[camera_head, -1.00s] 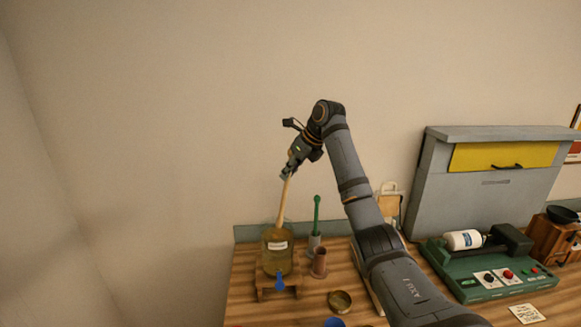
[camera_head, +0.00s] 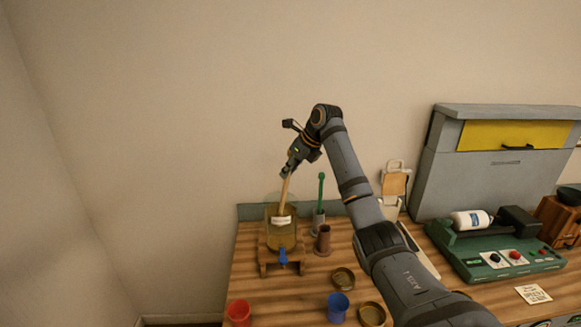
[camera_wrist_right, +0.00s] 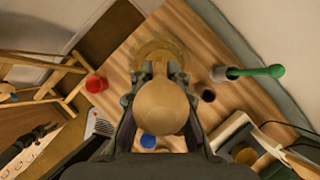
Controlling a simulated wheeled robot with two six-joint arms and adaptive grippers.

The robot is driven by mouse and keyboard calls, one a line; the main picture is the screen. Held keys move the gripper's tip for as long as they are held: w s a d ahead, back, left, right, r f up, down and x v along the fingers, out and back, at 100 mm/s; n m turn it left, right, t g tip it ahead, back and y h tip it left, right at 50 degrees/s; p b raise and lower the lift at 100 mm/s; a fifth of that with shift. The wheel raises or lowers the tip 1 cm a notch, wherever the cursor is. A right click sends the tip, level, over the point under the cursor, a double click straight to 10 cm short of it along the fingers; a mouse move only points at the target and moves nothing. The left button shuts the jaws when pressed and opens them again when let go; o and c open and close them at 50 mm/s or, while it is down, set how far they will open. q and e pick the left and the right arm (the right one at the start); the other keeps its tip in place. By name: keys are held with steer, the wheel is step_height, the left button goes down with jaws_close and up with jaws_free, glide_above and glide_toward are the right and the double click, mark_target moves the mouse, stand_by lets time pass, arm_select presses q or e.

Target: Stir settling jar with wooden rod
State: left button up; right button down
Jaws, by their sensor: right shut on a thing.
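The settling jar (camera_head: 281,238), clear with yellowish contents and a white label, stands on a small wooden stand (camera_head: 265,268) with a blue tap at its front. My right gripper (camera_head: 288,172) is above the jar, shut on the wooden rod (camera_head: 285,190). The rod slants down with its lower part inside the jar's mouth; its lower end is hard to make out. In the right wrist view the rod's rounded top (camera_wrist_right: 160,107) sits between the fingers, with the jar's rim (camera_wrist_right: 140,50) beyond. My left gripper is not in view.
A brown cup (camera_head: 323,240) and a grey holder with a green-handled tool (camera_head: 320,195) stand close right of the jar. Red (camera_head: 239,312) and blue (camera_head: 338,306) cups and brass dishes (camera_head: 343,278) lie in front. A green machine (camera_head: 500,262) is at the right.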

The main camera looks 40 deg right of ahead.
mark_target(286, 184)
step_height(286, 184, down, 3)
steer(key=shift+w+a+r+b, duration=0.1)
steer(key=shift+w+r+b, duration=0.05)
steer(key=shift+b, duration=0.25)
steer(key=shift+w+a+f+b, duration=0.1)
steer(key=shift+w+f+b, duration=0.1)
steer(key=shift+f, duration=0.5)
steer(key=shift+w+f+b, duration=0.1)
steer(key=shift+f+b, duration=0.05)
steer(key=shift+f, duration=0.5)
steer(key=shift+s, duration=0.15)
